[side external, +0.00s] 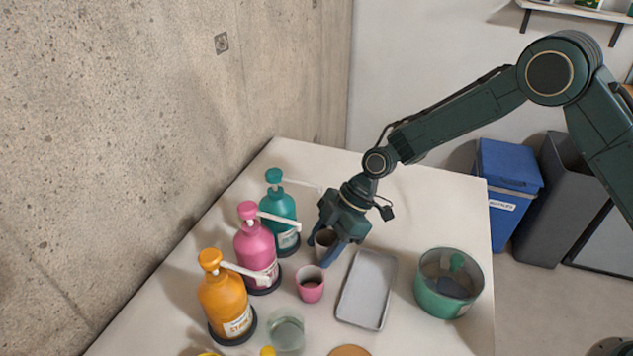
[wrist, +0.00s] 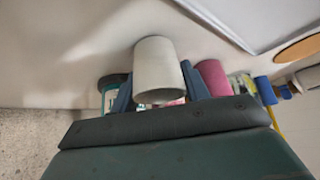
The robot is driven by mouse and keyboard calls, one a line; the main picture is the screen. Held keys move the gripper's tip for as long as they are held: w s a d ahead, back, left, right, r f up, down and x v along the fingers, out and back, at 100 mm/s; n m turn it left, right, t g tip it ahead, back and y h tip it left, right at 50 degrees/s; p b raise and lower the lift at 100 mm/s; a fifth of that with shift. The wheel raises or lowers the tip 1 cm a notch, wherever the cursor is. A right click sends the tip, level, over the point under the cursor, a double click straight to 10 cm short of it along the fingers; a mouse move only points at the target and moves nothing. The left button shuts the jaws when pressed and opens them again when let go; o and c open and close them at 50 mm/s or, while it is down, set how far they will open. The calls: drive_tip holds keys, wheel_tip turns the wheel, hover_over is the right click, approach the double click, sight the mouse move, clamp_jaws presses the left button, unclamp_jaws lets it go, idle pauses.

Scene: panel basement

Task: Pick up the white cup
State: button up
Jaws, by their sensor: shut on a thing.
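The white cup (side external: 323,243) is between the blue fingers of my gripper (side external: 326,250) in the side view, partly hidden by them. In the wrist view the white cup (wrist: 157,66) fills the space between the two fingers (wrist: 158,88), one on each side. My gripper is shut on it. The cup is at or close to the table top; I cannot tell whether its base touches.
A pink cup (side external: 310,285) stands close in front. Teal (side external: 281,207), pink (side external: 256,248) and orange (side external: 225,300) pump bottles line the left. A grey tray (side external: 367,290) and green pot (side external: 449,300) are right. A clear glass (side external: 286,331) stands nearer. The table's back right is clear.

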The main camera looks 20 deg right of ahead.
sight(323, 232)
drive_tip(key=shift+r, duration=0.1)
drive_tip(key=shift+r, duration=1.8)
drive_tip(key=d, duration=1.8)
drive_tip(key=shift+f, duration=0.15)
drive_tip(key=s+a+r, duration=1.3)
drive_tip(key=a+r, duration=0.4)
wheel_tip(323, 232, down, 16)
drive_tip(key=shift+f, duration=0.1)
